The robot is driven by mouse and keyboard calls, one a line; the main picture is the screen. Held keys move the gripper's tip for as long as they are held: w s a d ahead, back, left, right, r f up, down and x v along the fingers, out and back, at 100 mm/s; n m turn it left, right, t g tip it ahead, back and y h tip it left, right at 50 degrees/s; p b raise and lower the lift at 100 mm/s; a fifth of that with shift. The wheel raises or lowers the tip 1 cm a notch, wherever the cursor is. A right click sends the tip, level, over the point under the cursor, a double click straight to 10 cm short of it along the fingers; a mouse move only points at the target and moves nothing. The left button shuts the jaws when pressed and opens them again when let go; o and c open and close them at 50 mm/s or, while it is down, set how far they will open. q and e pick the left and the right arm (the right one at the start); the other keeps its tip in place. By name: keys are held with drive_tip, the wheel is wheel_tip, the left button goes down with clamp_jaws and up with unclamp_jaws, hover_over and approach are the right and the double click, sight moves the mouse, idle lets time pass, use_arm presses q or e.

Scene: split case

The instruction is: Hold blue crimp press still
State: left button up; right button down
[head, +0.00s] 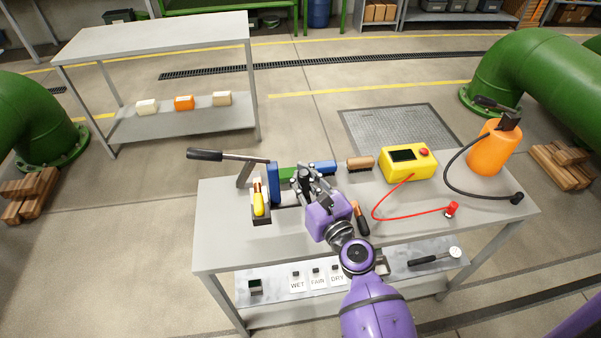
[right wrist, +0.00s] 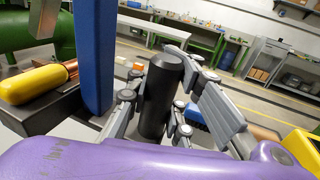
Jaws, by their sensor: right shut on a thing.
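The blue crimp press (head: 273,184) stands upright at the left of the near table, with a long lever ending in a black handle (head: 204,155) reaching left. Its blue column also shows in the right wrist view (right wrist: 95,55). A yellow piece (head: 259,198) with a copper-coloured end rests on a dark block at its front; it shows in the right wrist view (right wrist: 35,84). My right gripper (head: 306,180) is just right of the column, shut on an upright black post (right wrist: 160,95). I cannot tell whether the post joins the press. My left gripper is out of view.
Right on the table (head: 225,240) are a yellow box (head: 408,162) with a red cable, an orange bottle (head: 493,150) with a black hose, and an orange-handled tool (head: 360,217). Brushes (head: 360,164) lie behind my gripper. The lower shelf holds WET, FAIR and DRY tags (head: 316,280).

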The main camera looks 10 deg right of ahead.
drive_tip(key=shift+w+f+b, duration=0.15)
drive_tip(key=shift+f+b, duration=0.6)
drive_tip(key=shift+f, duration=0.4)
drive_tip(key=shift+w+f+b, duration=0.1)
drive_tip(key=shift+f+b, duration=0.45)
drive_tip(key=shift+f, duration=0.1)
drive_tip(key=shift+w+a+f+b, duration=0.1)
drive_tip(key=shift+w+f+b, duration=0.05)
drive_tip(key=shift+f+b, duration=0.5)
drive_tip(key=shift+f, duration=0.4)
drive_tip(key=shift+w, duration=0.1)
use_arm(q)
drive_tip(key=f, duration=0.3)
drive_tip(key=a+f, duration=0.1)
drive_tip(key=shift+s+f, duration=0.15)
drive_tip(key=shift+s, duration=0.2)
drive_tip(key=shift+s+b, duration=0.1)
drive_tip(key=shift+b, duration=0.2)
use_arm(e)
drive_tip(key=shift+f, duration=0.35)
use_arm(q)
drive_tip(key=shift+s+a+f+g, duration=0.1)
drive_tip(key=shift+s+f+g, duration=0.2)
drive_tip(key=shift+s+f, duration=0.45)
